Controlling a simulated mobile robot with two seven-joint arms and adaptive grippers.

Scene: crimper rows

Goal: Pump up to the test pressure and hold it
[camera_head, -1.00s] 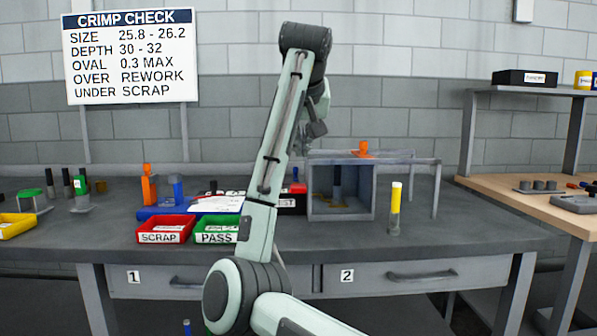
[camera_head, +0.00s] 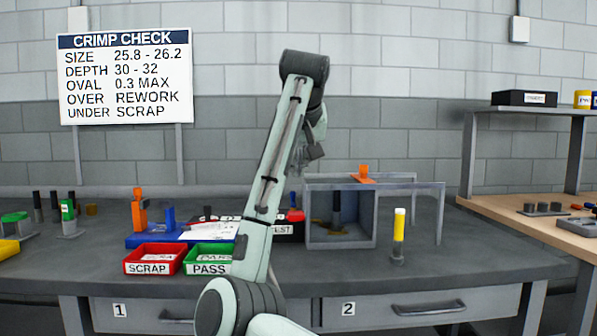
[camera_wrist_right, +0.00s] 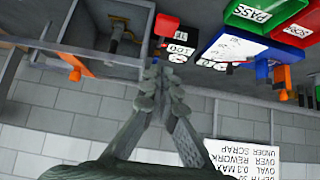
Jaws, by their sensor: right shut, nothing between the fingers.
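A black test unit (camera_head: 284,229) with a white label ending in "EST" stands at the back of the bench, partly hidden by my right arm. A red knob (camera_head: 296,215) sits on it and also shows as a red part in the right wrist view (camera_wrist_right: 167,25). Beside it is a grey open-fronted box (camera_head: 340,243) with a dark upright post (camera_head: 336,208) inside. My right gripper (camera_head: 299,170) is shut and empty, above and behind the unit in the head view; in the wrist view its closed fingertips (camera_wrist_right: 154,72) point toward the unit, apart from it. My left gripper is out of view.
A red SCRAP bin (camera_head: 150,268) and green PASS bin (camera_head: 207,268) stand at the front left, before a blue tray (camera_head: 140,239). A grey frame (camera_head: 441,215) adjoins the box. The bench front right is clear.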

